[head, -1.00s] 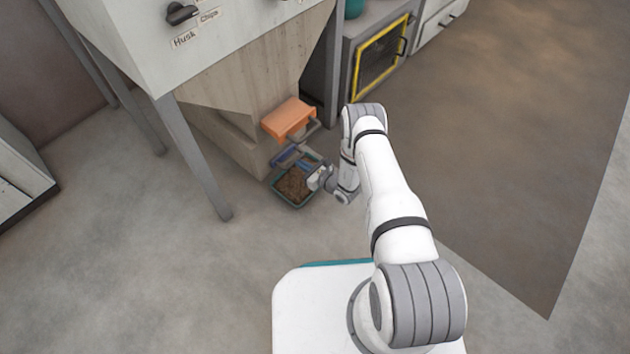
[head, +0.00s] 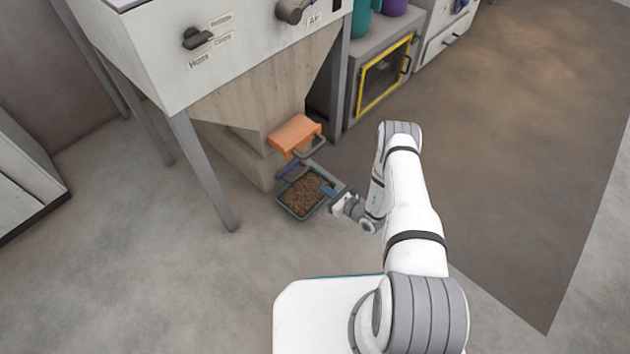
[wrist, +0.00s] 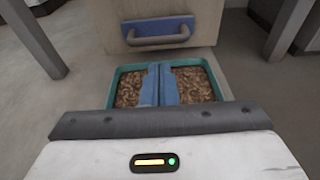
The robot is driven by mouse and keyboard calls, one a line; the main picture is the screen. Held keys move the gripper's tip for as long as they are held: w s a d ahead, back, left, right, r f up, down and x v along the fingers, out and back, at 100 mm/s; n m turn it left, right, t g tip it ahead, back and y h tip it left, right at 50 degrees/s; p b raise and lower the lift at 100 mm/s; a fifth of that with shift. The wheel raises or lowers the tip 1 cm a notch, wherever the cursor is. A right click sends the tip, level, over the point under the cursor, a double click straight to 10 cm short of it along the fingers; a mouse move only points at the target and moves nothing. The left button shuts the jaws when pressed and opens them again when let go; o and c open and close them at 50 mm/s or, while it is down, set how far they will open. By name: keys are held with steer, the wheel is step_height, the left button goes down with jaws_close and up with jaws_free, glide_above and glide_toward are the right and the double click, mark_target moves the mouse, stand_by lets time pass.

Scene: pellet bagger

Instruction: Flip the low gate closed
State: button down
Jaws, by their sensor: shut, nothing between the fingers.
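The low gate is a blue panel with a grey bar handle at the foot of the chute, above the tray. It shows in the head view (head: 290,171) and at the top of the wrist view (wrist: 160,24), where it looks upright against the chute front. My gripper (wrist: 158,84) has its blue fingers pressed together and empty, over the tray and apart from the gate handle. It also shows in the head view (head: 328,190), to the right of the gate and lower. The teal tray (head: 281,207) holds brown pellets.
An orange flap (head: 295,132) with a grey handle juts out above the low gate. A hopper leg (head: 204,175) stands to the left. A yellow-framed cabinet (head: 384,75) is behind on the right. The floor around the tray is clear.

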steer(key=v, duration=0.4)
steer(key=shift+s+p, duration=0.1)
steer(key=shift+p, duration=0.3)
